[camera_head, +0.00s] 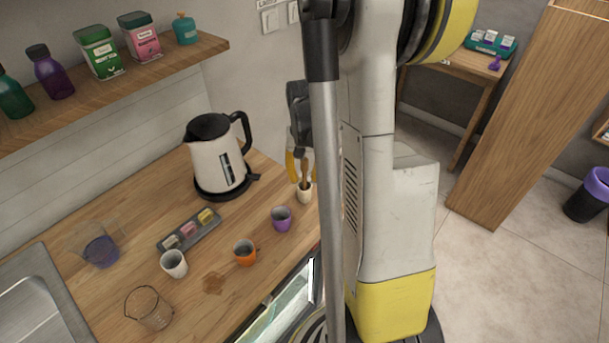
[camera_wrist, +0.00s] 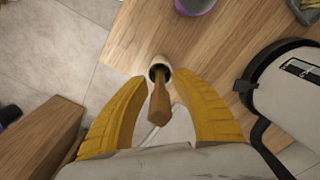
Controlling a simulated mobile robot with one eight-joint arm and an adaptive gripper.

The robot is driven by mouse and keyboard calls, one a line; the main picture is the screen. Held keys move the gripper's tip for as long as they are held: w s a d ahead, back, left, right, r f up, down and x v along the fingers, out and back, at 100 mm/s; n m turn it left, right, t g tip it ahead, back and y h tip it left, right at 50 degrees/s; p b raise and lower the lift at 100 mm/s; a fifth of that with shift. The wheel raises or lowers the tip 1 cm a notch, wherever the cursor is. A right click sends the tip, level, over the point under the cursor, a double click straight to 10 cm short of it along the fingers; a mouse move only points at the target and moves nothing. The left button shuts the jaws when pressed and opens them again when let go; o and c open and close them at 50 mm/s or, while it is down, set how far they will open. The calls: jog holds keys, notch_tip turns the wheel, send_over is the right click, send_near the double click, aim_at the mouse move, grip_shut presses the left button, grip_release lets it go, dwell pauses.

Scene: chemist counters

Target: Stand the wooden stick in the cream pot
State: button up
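The wooden stick (camera_head: 305,172) stands up from the cream pot (camera_head: 305,194) at the counter's right edge. In the wrist view the stick (camera_wrist: 159,106) points toward the camera, and its far end is in the dark mouth of the cream pot (camera_wrist: 161,61). My gripper (camera_head: 300,174) is above the pot, fingers pointing down. In the wrist view my gripper (camera_wrist: 160,80) has its yellow fingers spread on either side of the stick, with a gap on each side. The pot's bottom is hidden in the wrist view.
A purple cup (camera_head: 282,219), an orange cup (camera_head: 245,252) and a white cup (camera_head: 174,264) stand on the wooden counter (camera_head: 125,215). A kettle (camera_head: 216,160) stands behind, left of the pot. A grey tray (camera_head: 190,239) and glass beakers (camera_head: 150,309) are farther left.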

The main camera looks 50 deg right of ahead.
jog(key=shift+r, duration=0.1)
notch_tip(320, 180, up, 12)
jog(key=shift+f, duration=0.1)
dwell(0.4)
dwell(0.9)
jog(key=s+a+n+t+b, duration=0.1)
jog(key=a+n+t+b, duration=0.1)
jog(key=a, duration=0.6)
jog(key=s+a+f+n+t+b, duration=0.1)
jog(key=s+a+n+t+b, duration=0.1)
jog(key=a, duration=0.7)
jog(key=s+a+n+t+b, duration=0.2)
jog(key=a+n+t, duration=0.1)
jog(key=a, duration=0.5)
jog(key=shift+s+a+f+n, duration=0.25)
jog(key=shift+n, duration=0.55)
